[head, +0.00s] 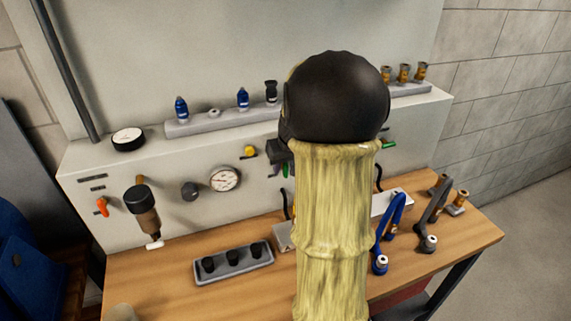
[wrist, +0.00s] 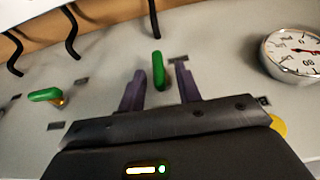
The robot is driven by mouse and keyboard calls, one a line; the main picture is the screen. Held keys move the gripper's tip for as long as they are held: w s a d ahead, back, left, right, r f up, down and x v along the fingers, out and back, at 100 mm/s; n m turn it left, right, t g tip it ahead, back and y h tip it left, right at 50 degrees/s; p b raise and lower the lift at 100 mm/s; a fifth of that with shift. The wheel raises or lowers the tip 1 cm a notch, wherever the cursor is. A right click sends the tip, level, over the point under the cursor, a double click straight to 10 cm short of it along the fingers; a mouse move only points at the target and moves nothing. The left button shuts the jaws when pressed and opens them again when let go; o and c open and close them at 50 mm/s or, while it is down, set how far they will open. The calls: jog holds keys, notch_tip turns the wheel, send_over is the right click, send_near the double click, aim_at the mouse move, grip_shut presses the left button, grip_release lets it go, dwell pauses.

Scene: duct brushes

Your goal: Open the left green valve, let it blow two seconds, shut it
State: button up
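The left green valve handle (wrist: 158,70) stands upright in the wrist view, between the two purple fingers of my gripper (wrist: 160,72). A gap shows on each side of it, so the fingers are open around or just before it. In the head view a sliver of this handle (head: 285,170) shows beside my gripper (head: 279,168); my arm hides most of that area. The other green valve handle (wrist: 45,95) lies roughly sideways, about a quarter turn from the left one. It also shows in the head view (head: 388,144), right of my arm.
A white gauge (wrist: 292,52) and a yellow knob (head: 249,151) sit near the left valve on the panel. Black hooked hoses (wrist: 72,32) hang below the valves. A grey tray (head: 233,274), blue hose (head: 391,228) and grey hose (head: 437,205) lie on the wooden bench.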

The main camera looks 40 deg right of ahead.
grip_shut()
jog(key=shift+d+y+b, duration=0.15)
jog(key=shift+y+b, duration=0.15)
jog(key=shift+y, duration=0.1)
jog(key=m+t+y+b, duration=0.1)
jog(key=t+y+b, duration=0.1)
jog(key=y, duration=0.3)
jog(key=d+f+m+t+y+b, duration=0.1)
jog(key=m+t+y, duration=0.1)
jog(key=y, duration=0.3)
jog(key=f+m+t+y+b, duration=0.1)
jog(key=t+y+b, duration=0.1)
jog(key=y, duration=0.2)
jog(key=shift+s+d+m+y+b, duration=0.25)
jog(key=shift+d+m+y+b, duration=0.05)
jog(key=shift+d+y, duration=0.1)
jog(key=shift+t, duration=0.3)
